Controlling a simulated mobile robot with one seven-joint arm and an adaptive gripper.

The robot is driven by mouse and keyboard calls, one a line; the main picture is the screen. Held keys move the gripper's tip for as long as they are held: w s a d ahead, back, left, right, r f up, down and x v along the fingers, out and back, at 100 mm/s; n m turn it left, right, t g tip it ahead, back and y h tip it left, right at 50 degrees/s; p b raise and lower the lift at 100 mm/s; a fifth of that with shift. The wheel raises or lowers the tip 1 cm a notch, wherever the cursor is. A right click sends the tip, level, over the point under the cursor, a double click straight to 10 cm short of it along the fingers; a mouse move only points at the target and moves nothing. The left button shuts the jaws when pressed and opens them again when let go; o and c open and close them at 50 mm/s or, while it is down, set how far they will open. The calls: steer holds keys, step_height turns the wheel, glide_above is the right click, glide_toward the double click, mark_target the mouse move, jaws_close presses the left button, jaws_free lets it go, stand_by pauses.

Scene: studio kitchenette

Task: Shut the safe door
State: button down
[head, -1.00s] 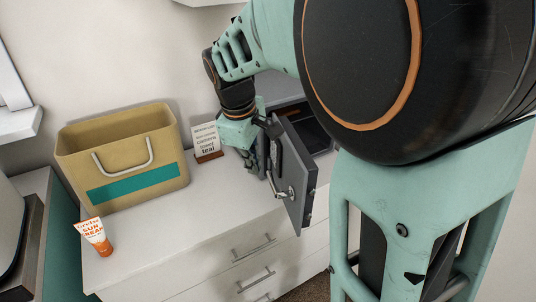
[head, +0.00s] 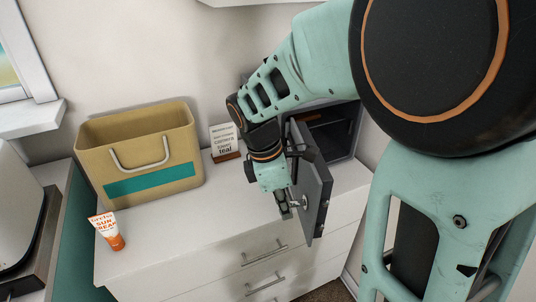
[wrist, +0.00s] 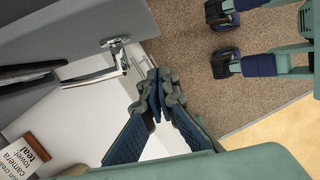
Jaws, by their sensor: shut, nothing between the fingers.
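The dark grey safe (head: 343,135) stands on the white drawer unit at the right, partly hidden behind my arm. Its door (head: 316,190) stands wide open, swung out toward the front edge of the unit, with a metal handle (head: 304,201) on its face. My gripper (head: 285,213) is shut and empty, low on the left side of the door and close to its handle. In the wrist view the closed fingers (wrist: 160,92) point past the grey door (wrist: 75,40). I cannot tell whether they touch it.
A tan bag-like box (head: 145,160) with a teal stripe and an orange and white tube (head: 106,231) stand on the left of the white top (head: 190,222). A small sign (head: 224,142) stands behind my gripper. Drawer handles (head: 265,252) stick out from the front.

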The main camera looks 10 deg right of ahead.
steer(key=shift+d+f, duration=0.35)
steer(key=shift+d, duration=0.45)
steer(key=shift+d+f, duration=0.4)
steer(key=shift+d, duration=0.35)
steer(key=shift+d+f, duration=0.35)
steer(key=shift+d, duration=0.45)
